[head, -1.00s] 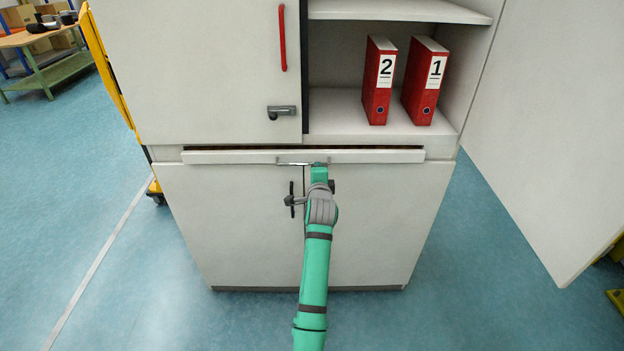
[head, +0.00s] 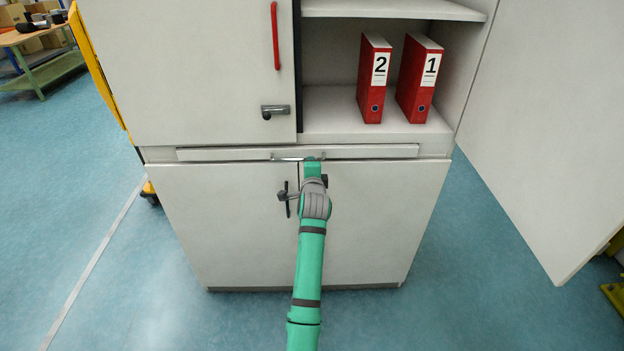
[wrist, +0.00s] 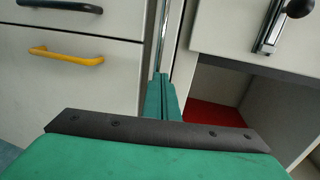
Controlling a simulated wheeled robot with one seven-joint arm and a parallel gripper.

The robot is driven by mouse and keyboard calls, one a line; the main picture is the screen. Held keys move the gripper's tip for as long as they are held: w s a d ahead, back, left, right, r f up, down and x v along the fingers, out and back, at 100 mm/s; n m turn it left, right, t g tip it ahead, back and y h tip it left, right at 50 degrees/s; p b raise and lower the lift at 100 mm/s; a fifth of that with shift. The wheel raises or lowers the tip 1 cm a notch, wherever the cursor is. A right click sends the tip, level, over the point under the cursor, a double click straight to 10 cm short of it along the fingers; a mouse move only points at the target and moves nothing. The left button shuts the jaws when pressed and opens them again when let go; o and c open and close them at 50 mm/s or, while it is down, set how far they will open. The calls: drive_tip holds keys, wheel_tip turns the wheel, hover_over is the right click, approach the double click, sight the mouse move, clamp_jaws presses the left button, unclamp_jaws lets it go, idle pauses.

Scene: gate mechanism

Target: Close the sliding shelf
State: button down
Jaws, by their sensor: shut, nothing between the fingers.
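The sliding shelf (head: 370,152) is a thin white panel across the middle of the cabinet, between the upper compartments and the lower doors. Its front looks about level with the cabinet face, with no clear gap above it. A metal bar handle (head: 290,159) runs along its front; it also shows as an upright bar in the wrist view (wrist: 162,40). My green gripper (head: 313,162) is at the right part of this handle, fingers shut and empty. In the wrist view the closed fingertips (wrist: 161,92) point at the shelf front; contact is hard to tell.
The upper right compartment is open and holds two red binders (head: 374,80) (head: 418,80). Its door (head: 545,120) hangs open at the right. The lower doors carry a black handle (head: 287,198) and a yellow one (wrist: 66,55).

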drive_tip(key=f+v, duration=0.1)
drive_tip(key=v, duration=1.2)
drive_tip(key=s+d+f+n+h, duration=0.1)
drive_tip(key=s+d+f+n, duration=0.3)
drive_tip(key=s+f, duration=0.75)
drive_tip(key=s+d+f+n+h, duration=0.1)
drive_tip(key=s+d+f+n, duration=0.25)
drive_tip(key=s+f, duration=0.8)
drive_tip(key=s+r+n, duration=0.1)
drive_tip(key=s+n, duration=0.4)
drive_tip(key=s, duration=1.4)
drive_tip(key=s+r+n, duration=0.2)
drive_tip(key=s+r, duration=0.1)
drive_tip(key=s, duration=0.5)
drive_tip(key=s+a+r+n, duration=0.1)
drive_tip(key=s+r+n, duration=0.1)
drive_tip(key=s, duration=0.6)
drive_tip(key=shift+a+r, duration=0.15)
drive_tip(key=shift+r, duration=0.65)
drive_tip(key=shift+a, duration=0.1)
